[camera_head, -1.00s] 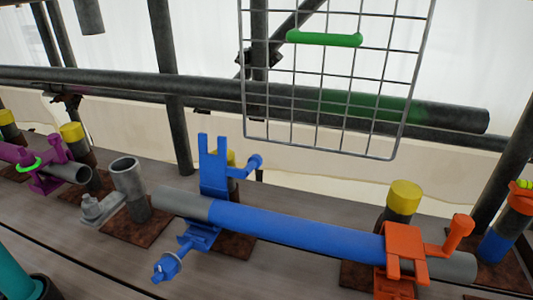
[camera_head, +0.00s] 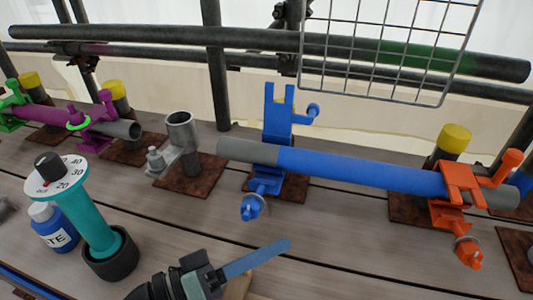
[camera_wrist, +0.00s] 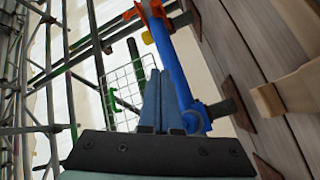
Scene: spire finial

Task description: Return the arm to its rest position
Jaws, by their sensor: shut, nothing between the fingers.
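My gripper (camera_head: 284,244) reaches in from the bottom of the head view, above the planks and in front of the blue clamp (camera_head: 277,130). Its blue-grey fingers are together and hold nothing. In the wrist view the closed fingers (camera_wrist: 158,76) point toward the grid panel and the blue tube. The grey and blue tube (camera_head: 360,170) lies level, with the blue clamp at its left part and an orange clamp (camera_head: 462,187) near its right end. The gripper is apart from the tube.
A teal torque tool with a white dial (camera_head: 62,178) stands in a dark cup at left, beside a blue bottle (camera_head: 55,230). A grey socket fitting (camera_head: 180,135) and a purple tube (camera_head: 45,113) are behind. A wire grid (camera_head: 390,45) hangs above. A wooden block (camera_wrist: 285,95) is close at right.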

